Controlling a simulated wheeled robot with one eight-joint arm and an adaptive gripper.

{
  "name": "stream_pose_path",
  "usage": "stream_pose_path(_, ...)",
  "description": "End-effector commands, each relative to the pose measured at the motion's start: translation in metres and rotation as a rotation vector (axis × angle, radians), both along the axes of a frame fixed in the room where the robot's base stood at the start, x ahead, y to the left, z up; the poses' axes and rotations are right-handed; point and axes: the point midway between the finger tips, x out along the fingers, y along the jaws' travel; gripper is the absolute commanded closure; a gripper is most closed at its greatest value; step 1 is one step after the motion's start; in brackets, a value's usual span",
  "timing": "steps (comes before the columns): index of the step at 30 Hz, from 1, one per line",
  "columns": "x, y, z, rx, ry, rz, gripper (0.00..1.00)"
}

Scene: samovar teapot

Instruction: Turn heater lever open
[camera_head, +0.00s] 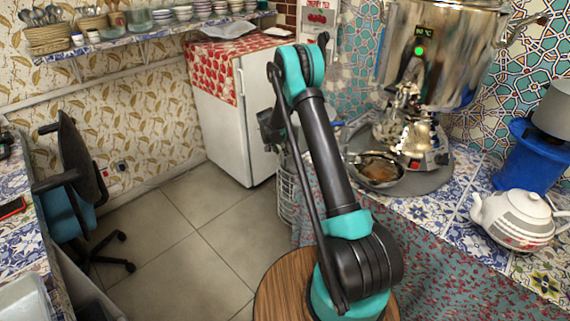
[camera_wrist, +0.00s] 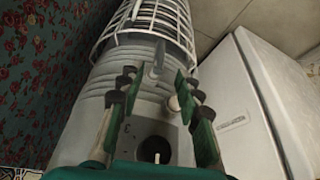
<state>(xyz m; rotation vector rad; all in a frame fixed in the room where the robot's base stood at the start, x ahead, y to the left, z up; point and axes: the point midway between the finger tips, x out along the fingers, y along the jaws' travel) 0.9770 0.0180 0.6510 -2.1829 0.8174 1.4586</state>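The heater (camera_wrist: 90,118) is a grey ribbed cylinder with a white wire cage (camera_wrist: 150,22) at one end, filling the middle of the wrist view. Its caged part also shows beside the counter in the head view (camera_head: 287,197). A dark round knob with a pale mark (camera_wrist: 154,150) sits on the heater's panel, low in the wrist view. A pale round button (camera_wrist: 174,103) and a thin pointed grey piece (camera_wrist: 158,62) lie between my fingers in the picture; I cannot tell which part is the lever. My gripper (camera_wrist: 159,80) is open, its fingers apart over the heater. Contact cannot be told.
A white fridge (camera_head: 222,115) stands left of the heater, and also shows at right in the wrist view (camera_wrist: 265,95). The counter with the samovar (camera_head: 430,45), a bowl (camera_head: 380,172) and a white teapot (camera_head: 515,218) is to the right. Floor at left is clear up to the office chair (camera_head: 75,190).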

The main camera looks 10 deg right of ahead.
Motion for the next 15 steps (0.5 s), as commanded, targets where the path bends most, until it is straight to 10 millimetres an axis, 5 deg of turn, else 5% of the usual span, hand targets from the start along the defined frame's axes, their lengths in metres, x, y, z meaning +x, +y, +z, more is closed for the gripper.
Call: stream_pose_path(15,0.025,-0.022,-0.081,0.001,-0.001,-0.001,0.65)
